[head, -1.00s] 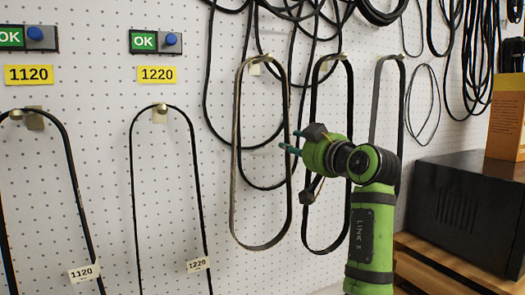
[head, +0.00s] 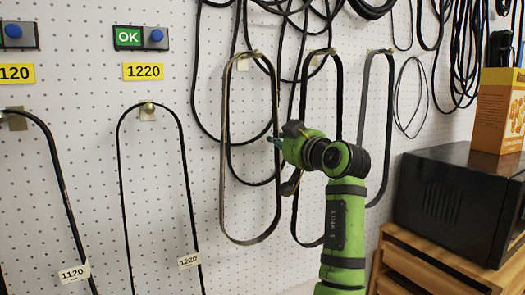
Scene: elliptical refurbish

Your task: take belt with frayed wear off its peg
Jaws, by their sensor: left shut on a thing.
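The worn belt (head: 223,150) is a long loop with a brownish, rough-looking edge. It hangs from a peg (head: 254,54) on the white pegboard. My left gripper (head: 275,142) is at the right strand of this belt, partway down, and is shut on it. The fingertips are small and partly hidden. The belt's top still rests over the peg. My right gripper is not in view.
A darker belt (head: 338,90) hangs just right, partly behind my left gripper, with another belt (head: 389,130) beyond it. Belts tagged 1220 (head: 189,261) and 1120 (head: 74,273) hang left. A black box (head: 455,205) stands on a wooden cabinet (head: 425,272) at right.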

